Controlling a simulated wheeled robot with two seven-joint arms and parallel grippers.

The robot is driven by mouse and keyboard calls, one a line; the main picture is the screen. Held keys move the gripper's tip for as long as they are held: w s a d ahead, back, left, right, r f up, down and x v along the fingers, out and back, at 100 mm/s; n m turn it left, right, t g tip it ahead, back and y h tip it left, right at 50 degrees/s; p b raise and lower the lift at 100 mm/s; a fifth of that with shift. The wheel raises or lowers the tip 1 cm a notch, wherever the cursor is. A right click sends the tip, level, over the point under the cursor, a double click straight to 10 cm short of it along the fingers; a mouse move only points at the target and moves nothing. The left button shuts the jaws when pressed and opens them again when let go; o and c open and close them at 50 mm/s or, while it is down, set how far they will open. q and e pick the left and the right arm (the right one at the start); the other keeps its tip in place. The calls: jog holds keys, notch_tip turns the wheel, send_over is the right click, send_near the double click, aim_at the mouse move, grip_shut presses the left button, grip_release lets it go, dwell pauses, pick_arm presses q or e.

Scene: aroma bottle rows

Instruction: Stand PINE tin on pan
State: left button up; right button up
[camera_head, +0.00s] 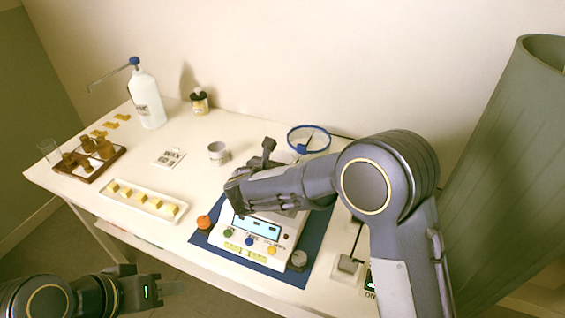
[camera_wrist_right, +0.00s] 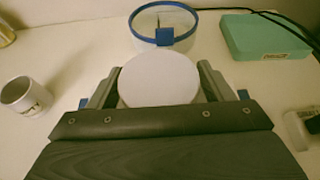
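My right gripper (camera_wrist_right: 160,80) has its fingers on both sides of a pale round-topped tin (camera_wrist_right: 160,76), which I take for the PINE tin; its label does not show. The tin is centred between the fingers and looks gripped. In the head view this gripper (camera_head: 254,172) is over the back of a white scale (camera_head: 262,243), and the arm hides the tin and pan, so I cannot tell whether they touch. My left gripper (camera_head: 168,287) is low at the left, away from the table things; its finger gap is unclear.
A blue-rimmed glass dish (camera_head: 309,139) stands behind the scale; it also shows in the wrist view (camera_wrist_right: 165,25). A white cup (camera_head: 217,153) is to the left. A green box (camera_wrist_right: 265,38) is at back right. A blue mat (camera_head: 308,245) lies under the scale.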

jog(key=shift+r, duration=0.2)
jog(key=shift+s+a+r, duration=0.1)
jog(key=shift+s+a, duration=0.05)
jog(key=shift+s, duration=0.05)
jog(key=v, duration=1.1)
jog(key=shift+s+r, duration=0.15)
jog(key=shift+s, duration=0.1)
